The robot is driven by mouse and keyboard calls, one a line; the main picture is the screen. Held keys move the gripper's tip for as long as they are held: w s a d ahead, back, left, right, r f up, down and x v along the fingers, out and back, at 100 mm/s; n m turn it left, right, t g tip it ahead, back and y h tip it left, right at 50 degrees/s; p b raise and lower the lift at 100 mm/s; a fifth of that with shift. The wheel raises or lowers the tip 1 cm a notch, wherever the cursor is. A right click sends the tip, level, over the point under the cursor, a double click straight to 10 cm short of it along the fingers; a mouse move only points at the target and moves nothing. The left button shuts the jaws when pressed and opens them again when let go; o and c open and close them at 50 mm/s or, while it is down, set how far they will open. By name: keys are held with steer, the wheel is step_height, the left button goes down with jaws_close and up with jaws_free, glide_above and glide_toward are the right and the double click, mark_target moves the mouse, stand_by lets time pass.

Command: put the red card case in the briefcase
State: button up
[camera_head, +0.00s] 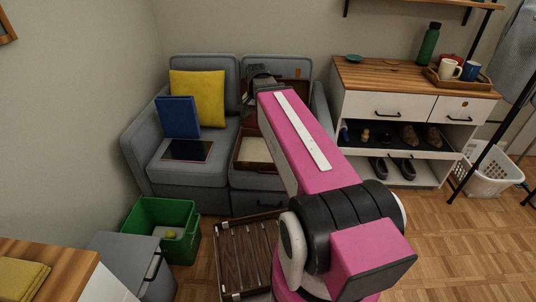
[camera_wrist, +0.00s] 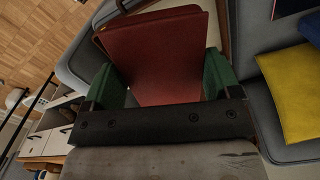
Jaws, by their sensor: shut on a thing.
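My gripper (camera_wrist: 162,76) has green fingers, one on each side of a dark red, flat case, and is shut on it. I cannot tell the height between case and briefcase.
On the left sofa seat are a yellow cushion (camera_head: 208,98), a blue book-like thing (camera_head: 178,117) and a dark flat tablet-like thing (camera_head: 187,150). A green bin (camera_head: 150,212) and a slatted wooden crate (camera_head: 247,258) stand in front. A cabinet (camera_head: 385,105) is at right.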

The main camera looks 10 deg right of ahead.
step_height(320, 180, down, 16)
steer(key=w+a+f+m, duration=0.1)
steer(key=w+a+m, duration=0.15)
steer(key=m, duration=1.25)
glide_above(253, 154)
step_height(253, 154, down, 7)
steer(key=shift+s+r, duration=0.1)
steer(key=shift+f, duration=2)
steer(key=shift+f, duration=0.1)
steer(key=o, duration=0.8)
